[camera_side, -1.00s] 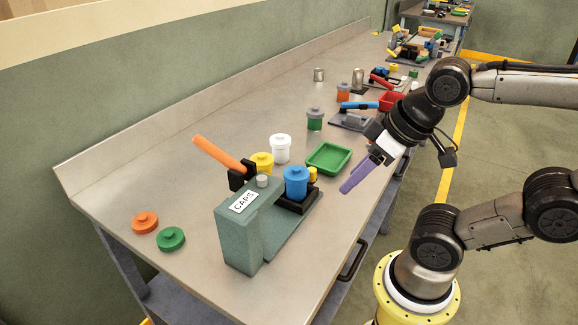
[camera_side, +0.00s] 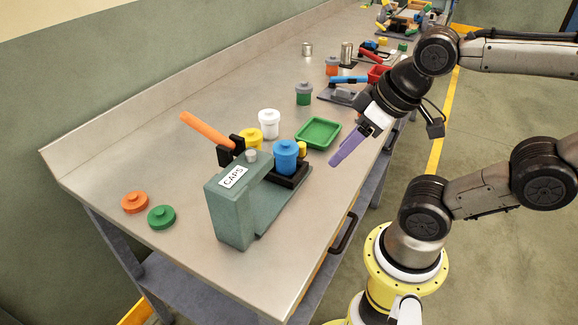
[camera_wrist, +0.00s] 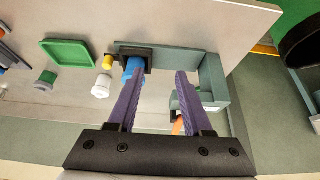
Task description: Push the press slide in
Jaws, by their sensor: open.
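The teal press (camera_side: 232,212), labelled CAPS, stands near the front edge of the bench, with an orange lever (camera_side: 207,131) tilted up at its back. Its black slide (camera_side: 292,180) sticks out to the right of the press and carries a blue lidded jar (camera_side: 287,158). A yellow knob (camera_side: 302,148) is at the slide's outer end; it also shows in the wrist view (camera_wrist: 107,62). My gripper (camera_side: 333,163) has purple fingers, open and empty, in the air right of the slide. In the wrist view, my left finger partly hides the blue jar (camera_wrist: 131,68).
Orange (camera_side: 135,202) and green (camera_side: 161,217) caps lie at left. Further jars and fixtures stand farther along.

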